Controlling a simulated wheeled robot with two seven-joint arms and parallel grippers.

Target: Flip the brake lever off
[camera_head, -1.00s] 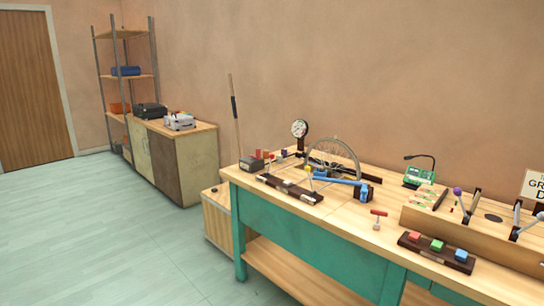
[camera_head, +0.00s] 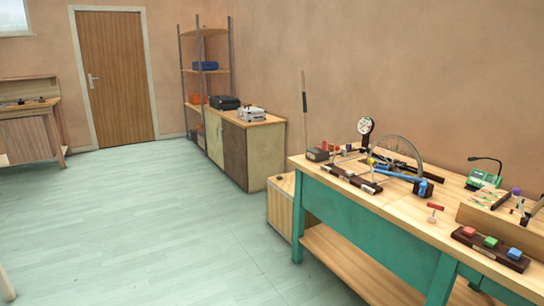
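A spoked bicycle wheel (camera_head: 414,150) stands on the teal-framed workbench at the right. A blue device (camera_head: 403,174) lies in front of the wheel. A thin lever with a yellow knob (camera_head: 371,161) rises near a dark base strip (camera_head: 350,179) at the bench's front left. A small red-handled piece (camera_head: 435,207) stands farther right on the bench top. These parts are small, and I cannot tell for sure which is the brake lever or which way it is set. Neither of my grippers is in view.
The workbench (camera_head: 362,211) has a dark strip with red, green and blue buttons (camera_head: 490,243) at its front right. A dial gauge (camera_head: 365,126) and a green lamp unit (camera_head: 484,180) stand farther back. A wooden crate (camera_head: 281,207) is beside the bench. Open floor (camera_head: 170,215) lies left.

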